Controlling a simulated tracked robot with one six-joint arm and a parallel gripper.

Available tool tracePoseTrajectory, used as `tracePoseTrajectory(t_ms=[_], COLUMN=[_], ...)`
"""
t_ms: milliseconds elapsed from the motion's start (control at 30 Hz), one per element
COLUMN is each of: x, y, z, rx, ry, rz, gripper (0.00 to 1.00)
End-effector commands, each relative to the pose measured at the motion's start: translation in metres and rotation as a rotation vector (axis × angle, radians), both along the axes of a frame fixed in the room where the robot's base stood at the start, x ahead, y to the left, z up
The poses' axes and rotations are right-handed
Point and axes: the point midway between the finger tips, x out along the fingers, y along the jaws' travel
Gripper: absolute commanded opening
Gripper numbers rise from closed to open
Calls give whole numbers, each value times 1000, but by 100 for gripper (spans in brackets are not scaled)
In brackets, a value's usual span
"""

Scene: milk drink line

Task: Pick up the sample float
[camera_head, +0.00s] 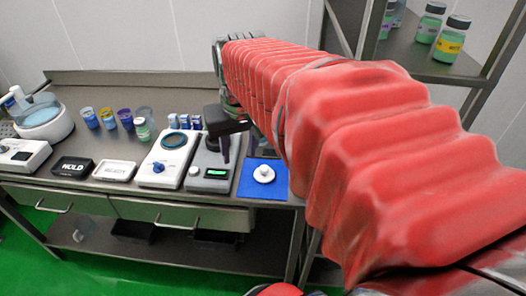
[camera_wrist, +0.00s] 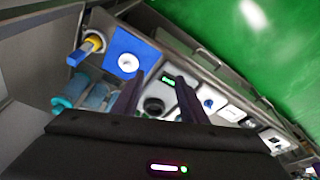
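A small white round piece with a raised knob, seemingly the sample float (camera_head: 263,173), sits on a blue mat (camera_head: 250,188) at the right end of the bench. It also shows as a white disc on the mat in the wrist view (camera_wrist: 128,62). My gripper (camera_head: 225,160) points down over the grey device left of the mat. In the wrist view my gripper (camera_wrist: 160,79) has its two dark fingers apart with nothing held between them. The white piece lies outside them, left of the left finger. My red-sleeved arm covers the area behind the mat.
A grey device with a green display (camera_head: 216,173) and a white device with a dark round plate (camera_head: 165,162) stand left of the mat. HOLD (camera_head: 73,167) and READY (camera_head: 115,170) trays lie farther left. Several coloured cups stand behind. A shelf (camera_head: 425,60) holds jars at right.

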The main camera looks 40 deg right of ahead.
Motion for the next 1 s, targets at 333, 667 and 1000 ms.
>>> tracePoseTrajectory(t_ms=[333, 667, 1000], x=[-3, -30, -33], y=[-123, -209, -215], z=[-11, -28, -29], rx=[77, 148, 154], ry=[127, 200, 204], rz=[-257, -426, -439], gripper=[39, 39, 39])
